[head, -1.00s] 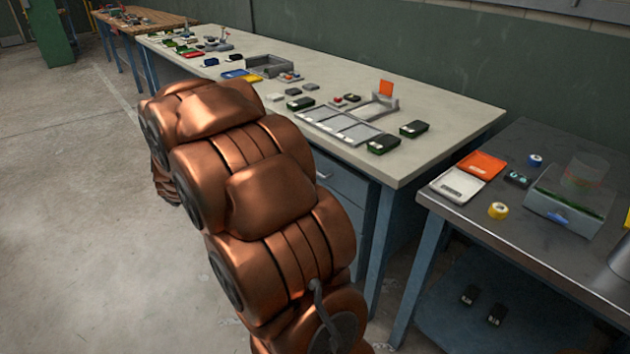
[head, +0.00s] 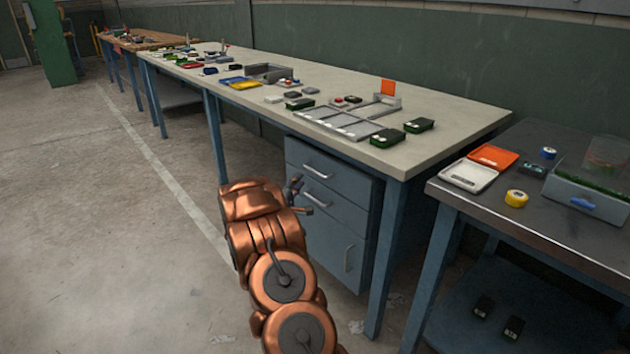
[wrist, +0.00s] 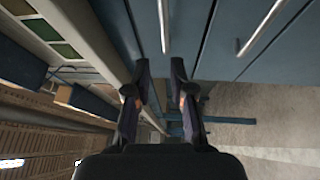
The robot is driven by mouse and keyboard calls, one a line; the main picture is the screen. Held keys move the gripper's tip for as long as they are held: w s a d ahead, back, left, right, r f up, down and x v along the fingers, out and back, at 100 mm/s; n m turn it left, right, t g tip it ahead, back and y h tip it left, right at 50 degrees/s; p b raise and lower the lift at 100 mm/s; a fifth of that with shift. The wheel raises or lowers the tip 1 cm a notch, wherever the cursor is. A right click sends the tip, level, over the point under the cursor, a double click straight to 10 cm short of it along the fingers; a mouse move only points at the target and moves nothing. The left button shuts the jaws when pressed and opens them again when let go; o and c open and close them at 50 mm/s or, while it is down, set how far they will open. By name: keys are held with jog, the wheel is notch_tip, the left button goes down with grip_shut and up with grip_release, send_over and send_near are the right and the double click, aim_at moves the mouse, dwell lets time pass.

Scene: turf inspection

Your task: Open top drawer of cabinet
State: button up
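The blue-grey cabinet (head: 333,215) is under the long light-topped workbench. Its top drawer (head: 345,180) looks closed and has a silver bar handle (head: 317,171); this handle also shows in the wrist view (wrist: 164,26). A second drawer below has its own handle (head: 318,199), also in the wrist view (wrist: 262,28). My gripper (head: 299,190) is in front of the drawers. In the wrist view my gripper (wrist: 155,82) is open and empty, its fingers pointing at the drawer fronts.
The workbench top (head: 455,130) overhangs the cabinet and carries trays and small devices. A lower door with a handle (head: 349,258) is beneath the drawers. A metal side table (head: 560,225) stands to the right. The floor (head: 100,240) at left is clear.

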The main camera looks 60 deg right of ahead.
aim_at(315, 172)
jog(key=shift+g+h, duration=0.4)
jog(key=shift+g, duration=0.3)
jog(key=shift+s+d+r+b, duration=0.1)
jog(key=shift+s+d+b, duration=0.1)
jog(key=shift+d, duration=1.25)
jog(key=shift+s+d+b, duration=0.2)
jog(key=shift+d+b, duration=0.05)
jog(key=shift+d, duration=1.25)
jog(key=shift+s+d+r+b, duration=0.1)
jog(key=shift+s+d+b, duration=0.1)
jog(key=shift+d, duration=1.25)
jog(key=shift+c, duration=0.3)
grip_shut()
jog(key=shift+f, duration=0.1)
